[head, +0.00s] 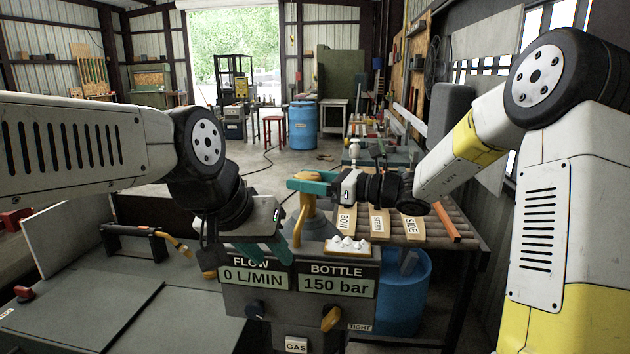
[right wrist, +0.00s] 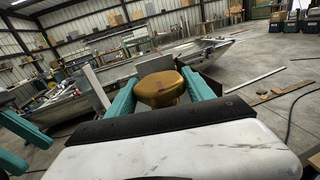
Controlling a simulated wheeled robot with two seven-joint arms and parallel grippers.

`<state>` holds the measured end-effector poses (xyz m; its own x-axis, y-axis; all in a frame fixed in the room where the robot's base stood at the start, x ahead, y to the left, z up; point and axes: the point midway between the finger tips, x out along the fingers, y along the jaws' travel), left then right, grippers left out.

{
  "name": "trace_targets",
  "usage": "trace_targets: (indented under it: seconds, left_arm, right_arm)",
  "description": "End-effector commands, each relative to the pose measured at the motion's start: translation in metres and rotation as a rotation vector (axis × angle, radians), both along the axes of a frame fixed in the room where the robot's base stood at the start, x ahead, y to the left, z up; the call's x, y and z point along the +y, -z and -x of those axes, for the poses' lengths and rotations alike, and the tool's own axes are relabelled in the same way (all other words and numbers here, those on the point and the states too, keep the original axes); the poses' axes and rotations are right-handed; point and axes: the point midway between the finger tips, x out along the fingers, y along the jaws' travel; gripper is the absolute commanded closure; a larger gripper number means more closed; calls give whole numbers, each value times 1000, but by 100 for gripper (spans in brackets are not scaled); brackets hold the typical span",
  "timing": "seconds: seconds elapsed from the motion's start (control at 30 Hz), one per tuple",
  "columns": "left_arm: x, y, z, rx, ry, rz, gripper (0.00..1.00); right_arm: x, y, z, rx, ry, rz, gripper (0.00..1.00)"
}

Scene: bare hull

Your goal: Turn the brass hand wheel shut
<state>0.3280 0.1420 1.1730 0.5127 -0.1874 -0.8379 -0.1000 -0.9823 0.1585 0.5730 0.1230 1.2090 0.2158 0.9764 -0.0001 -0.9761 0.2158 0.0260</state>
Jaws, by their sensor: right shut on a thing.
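The brass hand wheel (right wrist: 160,88) shows in the right wrist view, between the two teal fingers of my right gripper (right wrist: 163,92). My right gripper is shut on it. The gauge box (head: 300,305) reads FLOW 0 L/MIN and BOTTLE 150 bar.
Boards marked BOW, STERN and SIDE (head: 412,228) lie on a rack at right.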

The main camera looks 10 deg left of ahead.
Motion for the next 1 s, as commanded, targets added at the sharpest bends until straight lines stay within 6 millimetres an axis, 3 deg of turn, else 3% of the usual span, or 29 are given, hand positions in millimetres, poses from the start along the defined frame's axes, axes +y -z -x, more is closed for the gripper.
trace_targets:
  seconds: [0.27, 1.0]
  left_arm:
    - [0, 0, 0, 0, 0, 0, 64]
    - [0, 0, 0, 0, 0, 0, 64]
  right_arm:
    - [-1, 0, 0, 1, 76, 1, 79]
    - [1, 0, 0, 0, 516, 1, 79]
